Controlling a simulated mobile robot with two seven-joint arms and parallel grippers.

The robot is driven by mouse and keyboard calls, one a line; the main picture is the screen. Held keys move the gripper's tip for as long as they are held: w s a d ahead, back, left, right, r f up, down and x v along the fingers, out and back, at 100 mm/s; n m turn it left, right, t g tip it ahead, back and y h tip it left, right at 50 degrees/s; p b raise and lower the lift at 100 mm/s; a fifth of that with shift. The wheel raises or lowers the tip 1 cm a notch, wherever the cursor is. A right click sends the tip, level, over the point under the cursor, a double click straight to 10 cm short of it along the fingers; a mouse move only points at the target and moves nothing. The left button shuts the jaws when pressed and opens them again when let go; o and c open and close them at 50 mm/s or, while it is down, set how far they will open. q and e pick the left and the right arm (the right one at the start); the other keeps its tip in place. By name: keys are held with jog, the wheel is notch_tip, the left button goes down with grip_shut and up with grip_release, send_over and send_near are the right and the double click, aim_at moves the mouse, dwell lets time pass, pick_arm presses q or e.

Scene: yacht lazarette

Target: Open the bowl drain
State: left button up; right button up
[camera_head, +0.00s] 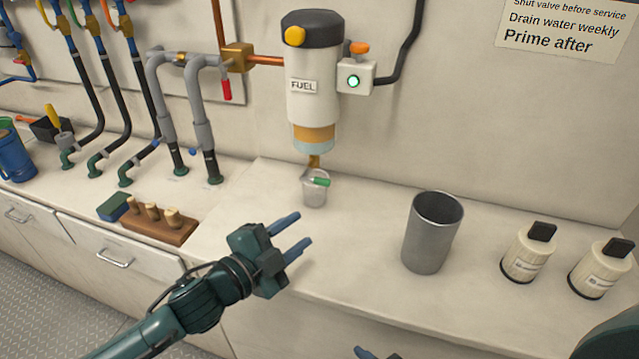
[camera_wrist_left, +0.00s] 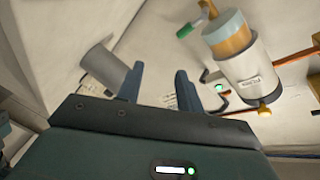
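The fuel filter (camera_head: 312,85) hangs on the back wall, with an amber band and pale clear bowl (camera_head: 313,143) at its bottom. Below the bowl is the brass drain (camera_head: 314,160) with a green lever (camera_head: 321,182). The lever shows in front of a small clear cup (camera_head: 314,195) on the counter. In the left wrist view the green lever (camera_wrist_left: 190,25) is right of and beyond the fingers. My left gripper (camera_head: 304,230) is open and empty, in front of the cup and apart from the lever.
A grey metal canister (camera_head: 432,235) stands right of the cup, with two cream bottles (camera_head: 528,255) farther right. A wooden block with plugs (camera_head: 160,222) and several hoses are at left. A red-handled valve (camera_head: 226,88) is on the pipe. The counter between cup and canister is clear.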

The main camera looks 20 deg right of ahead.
aim_at(318, 183)
pick_arm(q)
jog(key=w+a+r+m, duration=0.2)
jog(key=w+r+m, duration=0.1)
jog(key=w+m, duration=0.3)
jog(key=shift+g, duration=0.4)
jog(key=x, duration=0.8)
jog(key=f+x, duration=0.1)
jog(key=x, duration=0.3)
jog(key=shift+w+d+b, duration=0.1)
jog(key=shift+d+b, duration=0.15)
jog(key=shift+b, duration=0.1)
jog(key=shift+c, duration=0.5)
grip_shut()
